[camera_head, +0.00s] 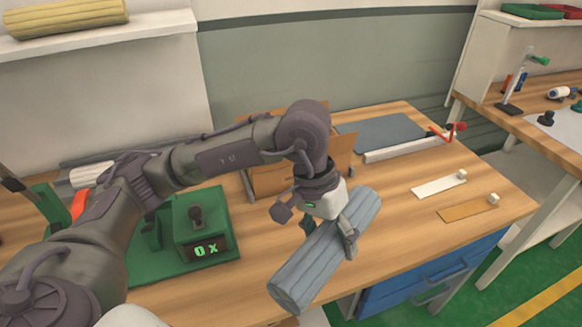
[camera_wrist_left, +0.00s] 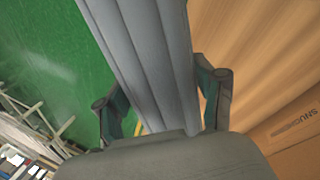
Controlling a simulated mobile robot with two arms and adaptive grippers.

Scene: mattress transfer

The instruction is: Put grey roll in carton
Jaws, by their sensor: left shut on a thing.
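The grey roll (camera_head: 308,268), ribbed and long, is held at a slant above the front part of the table. My left gripper (camera_head: 332,238) is shut on it, one finger on each side near its middle. In the left wrist view the grey roll (camera_wrist_left: 150,50) runs between the two fingers. The brown carton (camera_head: 270,181) stands on the table behind the roll, partly hidden by my left arm; a flap shows to the right of the wrist. Its printed side also shows in the left wrist view (camera_wrist_left: 292,135). The carton's inside is hidden. My right gripper is out of view.
A green device (camera_head: 200,230) with a lit display stands left of the carton. A grey mat (camera_head: 385,133), a white bar (camera_head: 402,149) and two small strips lie to the right on the wooden table (camera_head: 400,220). A yellow roll (camera_head: 68,16) lies on the upper shelf.

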